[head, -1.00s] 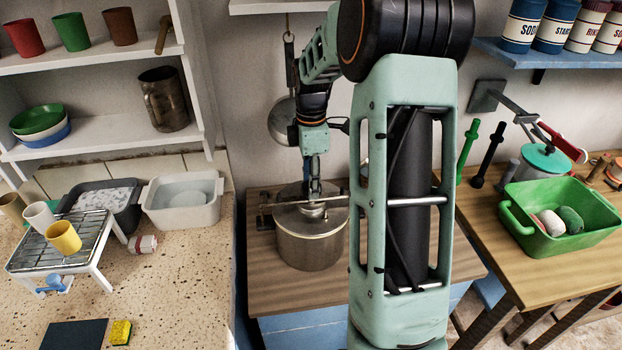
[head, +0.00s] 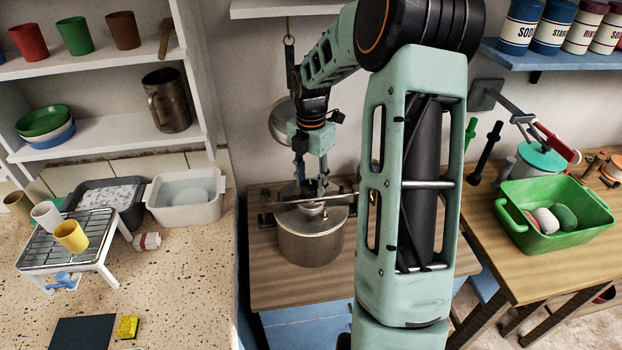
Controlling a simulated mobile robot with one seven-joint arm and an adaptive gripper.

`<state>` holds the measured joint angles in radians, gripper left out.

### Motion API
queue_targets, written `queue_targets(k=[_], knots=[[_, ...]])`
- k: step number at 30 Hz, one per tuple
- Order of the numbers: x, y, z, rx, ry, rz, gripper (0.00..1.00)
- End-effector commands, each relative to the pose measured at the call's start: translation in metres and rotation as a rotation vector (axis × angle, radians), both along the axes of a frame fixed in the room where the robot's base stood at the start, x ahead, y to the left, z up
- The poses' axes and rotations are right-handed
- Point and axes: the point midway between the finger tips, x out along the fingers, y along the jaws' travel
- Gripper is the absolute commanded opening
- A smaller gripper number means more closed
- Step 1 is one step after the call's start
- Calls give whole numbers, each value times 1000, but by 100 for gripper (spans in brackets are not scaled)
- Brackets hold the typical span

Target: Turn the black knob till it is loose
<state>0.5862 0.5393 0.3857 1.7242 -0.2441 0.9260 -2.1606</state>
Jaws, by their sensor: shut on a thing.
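A steel pot (head: 308,246) with a lid stands on the wooden top in the middle of the head view. A metal clamp bar (head: 342,197) lies across its lid. My gripper (head: 311,186) points down over the lid's centre and is shut on the black knob. The knob is mostly hidden between the fingers, so I cannot see how loose it is. The pot stands upright under the bar.
At left, a speckled counter holds a white rack (head: 75,240) with cups and a pale grey tub (head: 188,200). At right, a green basin (head: 553,223) stands on a wooden table. A pan (head: 282,124) hangs behind my arm.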

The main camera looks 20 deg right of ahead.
Motion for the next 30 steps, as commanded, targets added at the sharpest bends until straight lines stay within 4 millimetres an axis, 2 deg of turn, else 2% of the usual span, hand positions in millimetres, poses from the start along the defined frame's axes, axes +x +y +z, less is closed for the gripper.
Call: queue_targets(k=[17, 18, 21, 22, 30], knots=[[0, -1, 0, -1, -2, 31, 13], [0, -1, 0, -2, -1, 31, 42], [0, 0, 0, -1, 0, 30, 53], [0, 0, 0, -1, 0, 30, 55], [0, 0, 1, -1, 0, 29, 55]])
